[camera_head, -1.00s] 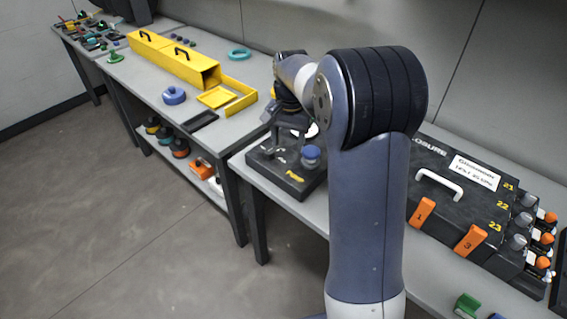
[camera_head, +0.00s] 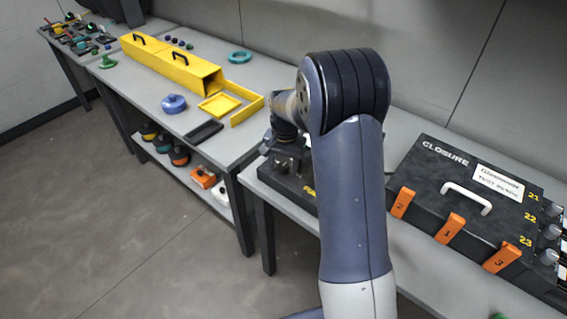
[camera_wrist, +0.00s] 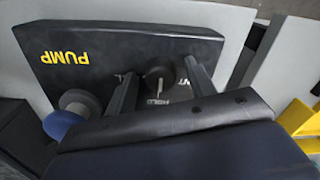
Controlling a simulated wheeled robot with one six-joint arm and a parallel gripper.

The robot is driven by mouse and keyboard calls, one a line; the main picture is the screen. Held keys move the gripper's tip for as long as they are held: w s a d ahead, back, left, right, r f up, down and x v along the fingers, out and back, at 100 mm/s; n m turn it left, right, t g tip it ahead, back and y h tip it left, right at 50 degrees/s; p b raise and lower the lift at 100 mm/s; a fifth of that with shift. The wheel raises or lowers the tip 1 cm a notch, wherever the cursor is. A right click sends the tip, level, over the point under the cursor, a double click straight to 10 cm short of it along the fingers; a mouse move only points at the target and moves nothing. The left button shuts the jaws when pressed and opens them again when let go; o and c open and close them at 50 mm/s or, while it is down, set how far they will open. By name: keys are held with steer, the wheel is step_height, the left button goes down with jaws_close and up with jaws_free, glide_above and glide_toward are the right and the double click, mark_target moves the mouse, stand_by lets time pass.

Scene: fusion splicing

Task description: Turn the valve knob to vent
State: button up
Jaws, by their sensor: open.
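The black valve box (camera_wrist: 120,45) fills the upper part of the wrist view, with a yellow PUMP label on its left. Its dark round valve knob (camera_wrist: 165,66) has a white pointer aimed down the picture at the HOLD label. A partly covered label ending in "NT" is right of the knob. My gripper (camera_wrist: 162,82) is open, with one finger on each side of the knob; contact is unclear. A blue-capped part (camera_wrist: 62,122) is at the box's left. In the head view my gripper (camera_head: 288,165) is low over the box (camera_head: 275,185), which my arm partly hides.
The black closure case (camera_head: 430,170) with a white handle and orange latches stands right of my arm. On the left bench are a yellow trough (camera_head: 170,65), a yellow tray (camera_head: 220,105), a blue round part (camera_head: 173,103) and a black tray (camera_head: 203,132).

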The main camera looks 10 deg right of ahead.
steer(key=shift+c, duration=0.3)
steer(key=c, duration=0.9)
steer(key=shift+n, duration=0.3)
steer(key=n, duration=1.1)
steer(key=shift+d, duration=0.1)
steer(key=shift+n, duration=0.3)
steer(key=o, duration=1)
steer(key=shift+c, duration=0.2)
